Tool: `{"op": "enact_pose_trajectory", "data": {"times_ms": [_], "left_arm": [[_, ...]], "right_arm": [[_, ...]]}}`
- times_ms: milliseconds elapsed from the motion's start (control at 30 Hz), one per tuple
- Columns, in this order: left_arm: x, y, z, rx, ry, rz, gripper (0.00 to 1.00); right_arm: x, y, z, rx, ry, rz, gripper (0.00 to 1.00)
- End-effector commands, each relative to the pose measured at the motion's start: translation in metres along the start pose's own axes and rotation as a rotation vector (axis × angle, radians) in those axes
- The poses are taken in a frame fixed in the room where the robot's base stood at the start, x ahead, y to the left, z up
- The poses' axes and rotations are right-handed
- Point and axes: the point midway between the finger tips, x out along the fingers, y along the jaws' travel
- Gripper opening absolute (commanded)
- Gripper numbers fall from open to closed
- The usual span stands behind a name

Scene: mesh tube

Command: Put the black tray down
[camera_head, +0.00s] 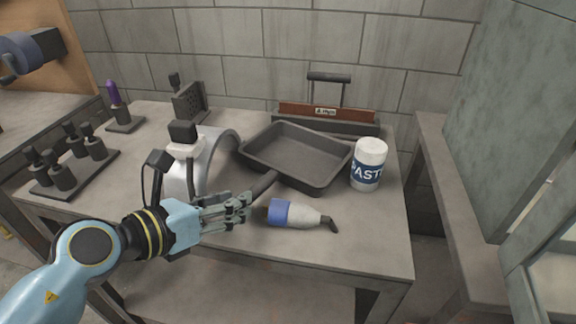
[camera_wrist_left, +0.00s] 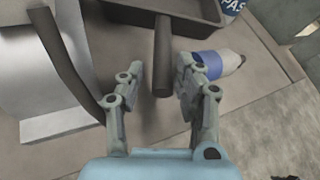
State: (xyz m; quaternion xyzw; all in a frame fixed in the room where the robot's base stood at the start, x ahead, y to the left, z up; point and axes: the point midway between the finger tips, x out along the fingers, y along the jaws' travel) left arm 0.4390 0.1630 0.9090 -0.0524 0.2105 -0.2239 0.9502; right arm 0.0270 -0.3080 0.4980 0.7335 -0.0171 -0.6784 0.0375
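The black tray (camera_head: 297,152) rests on the table, with its handle (camera_head: 264,186) pointing toward the front left. In the left wrist view, part of the tray (camera_wrist_left: 190,8) shows at the top, and the dark handle (camera_wrist_left: 163,60) runs down from it. My left gripper (camera_head: 246,207) is at the free end of the handle. In the left wrist view, my left gripper (camera_wrist_left: 156,84) has its fingers apart, with the handle end between them and a gap on each side. My right gripper is not in view.
A white bottle with a blue band (camera_head: 300,215) lies in front of the tray, close to my left fingers. A white paste jar (camera_head: 368,165) stands to the tray's right. A curved metal device (camera_head: 180,178) stands at left. A red-brown box (camera_head: 330,113) is behind.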

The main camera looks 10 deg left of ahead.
Motion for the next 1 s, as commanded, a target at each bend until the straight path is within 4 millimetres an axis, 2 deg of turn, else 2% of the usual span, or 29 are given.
{"op": "enact_pose_trajectory", "data": {"times_ms": [300,600,867,1000], "left_arm": [[0.045,-0.003,0.003,-0.003,-0.001,0.0,0.34],[0.051,-0.003,0.003,-0.001,0.0,0.001,0.34],[0.051,-0.003,0.003,-0.002,0.0,0.001,0.01],[0.051,-0.003,0.003,-0.002,0.0,0.001,0.0]], "right_arm": [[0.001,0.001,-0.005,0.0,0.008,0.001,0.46],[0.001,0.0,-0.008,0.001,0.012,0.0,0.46],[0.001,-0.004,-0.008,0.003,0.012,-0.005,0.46],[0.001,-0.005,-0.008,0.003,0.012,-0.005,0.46]]}}
